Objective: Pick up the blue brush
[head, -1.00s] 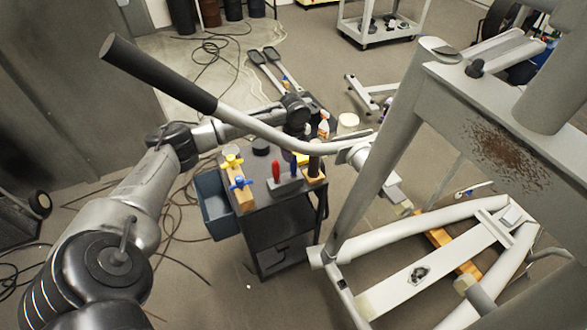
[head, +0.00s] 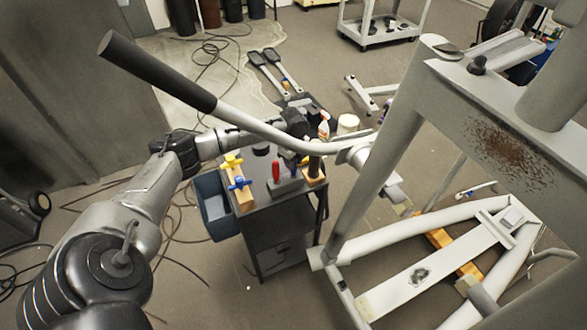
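My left arm reaches in from the left to a dark tool cart (head: 262,212). My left gripper (head: 301,147) is low over the cart's far right part, partly behind the grey bar with a black grip. Its fingers are small and dark there, and I cannot tell whether they are open or shut. My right gripper is not in view.
A red-handled tool (head: 276,171) stands in the holder. Yellow (head: 231,160) and blue (head: 238,183) clamps sit on a wooden block at the cart's left. A blue-grey bin (head: 213,206) hangs on its side. A large grey frame (head: 375,185) with its bar (head: 160,74) crosses close by.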

